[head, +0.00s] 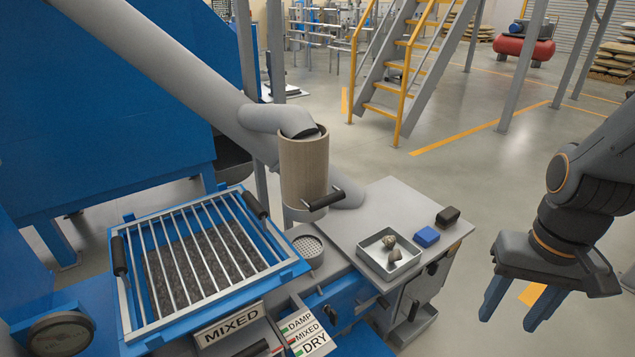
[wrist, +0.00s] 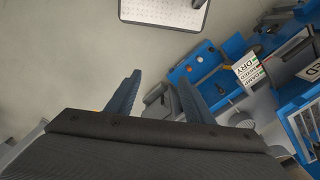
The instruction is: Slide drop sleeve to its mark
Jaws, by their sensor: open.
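The drop sleeve (head: 304,170) is a tan-brown cylinder around the lower end of the grey spout (head: 285,119) in the head view. A dark handle (head: 323,200) sticks out to the right from its lower edge. I cannot make out a mark on the spout or sleeve. My gripper (head: 508,312) is at the right of the head view, open and empty, with its blue fingers pointing down. It is well apart from the sleeve. In the wrist view my gripper (wrist: 155,90) also shows open with nothing between the fingers. The sleeve does not show there.
A blue-framed grate (head: 205,255) over dark material stands left of the sleeve. On the grey bench top (head: 370,215) are a metal tray (head: 388,252) with lumps, a blue block (head: 426,236) and a black block (head: 448,216). Label cards (head: 305,333) lie in front. Floor between bench and gripper is clear.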

